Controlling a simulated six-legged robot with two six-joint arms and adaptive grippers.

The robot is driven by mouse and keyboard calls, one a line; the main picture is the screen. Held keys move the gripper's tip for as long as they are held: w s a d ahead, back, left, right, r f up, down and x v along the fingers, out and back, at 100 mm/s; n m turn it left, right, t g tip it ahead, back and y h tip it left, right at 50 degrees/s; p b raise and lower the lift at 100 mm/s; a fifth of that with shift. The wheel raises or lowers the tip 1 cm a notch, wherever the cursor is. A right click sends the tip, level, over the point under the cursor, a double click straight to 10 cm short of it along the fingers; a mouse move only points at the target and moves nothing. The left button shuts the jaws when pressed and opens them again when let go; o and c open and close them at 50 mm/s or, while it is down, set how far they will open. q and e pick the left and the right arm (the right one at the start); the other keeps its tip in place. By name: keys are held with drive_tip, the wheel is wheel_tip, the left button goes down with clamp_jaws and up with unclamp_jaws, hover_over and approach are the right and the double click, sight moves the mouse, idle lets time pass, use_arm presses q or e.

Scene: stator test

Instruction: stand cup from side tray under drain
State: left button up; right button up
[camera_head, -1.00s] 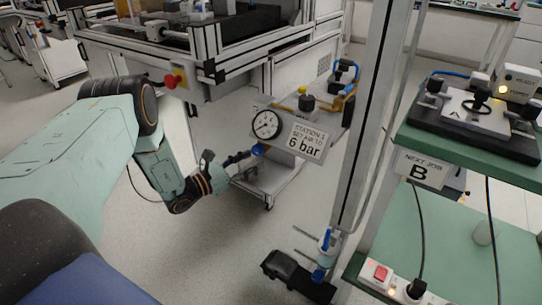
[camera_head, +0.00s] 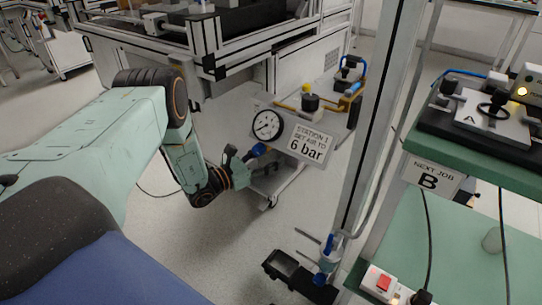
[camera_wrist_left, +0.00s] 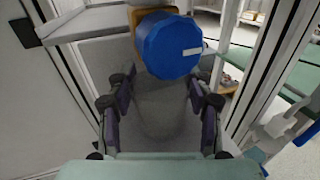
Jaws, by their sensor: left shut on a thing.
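My left gripper (camera_head: 256,168) is under the gauge, close to a blue round knob (camera_head: 259,150). In the left wrist view the fingers (camera_wrist_left: 158,108) are shut on a clear, faintly visible cup (camera_wrist_left: 155,112), which looks upright. The blue knob (camera_wrist_left: 168,46) fills the top middle of that view, just beyond the cup; whether they touch I cannot tell. A unit with blue parts (camera_head: 327,250) hangs low on the metal post, beside a black tray (camera_head: 283,262) near the floor. I cannot tell which part is the drain. My right gripper is out of view.
The gauge (camera_head: 267,125) and the 6 bar sign (camera_head: 310,144) stand above the gripper. The metal post (camera_head: 378,120) rises right of them. Green shelves (camera_head: 440,240) on the right carry a clear cup (camera_head: 491,240) and a red switch (camera_head: 382,283). Open floor lies below the arm.

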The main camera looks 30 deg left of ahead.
use_arm(q)
drive_tip(key=shift+a+f, duration=0.25)
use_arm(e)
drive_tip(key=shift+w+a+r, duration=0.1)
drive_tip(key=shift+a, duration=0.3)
use_arm(q)
drive_tip(key=shift+s+d+f, duration=0.1)
drive_tip(key=shift+d, duration=0.05)
drive_tip(key=o, duration=1.1)
drive_tip(key=shift+s+a, duration=0.25)
drive_tip(key=p+v, duration=0.3)
drive_tip(key=v, duration=0.8)
drive_tip(key=shift+s, duration=0.2)
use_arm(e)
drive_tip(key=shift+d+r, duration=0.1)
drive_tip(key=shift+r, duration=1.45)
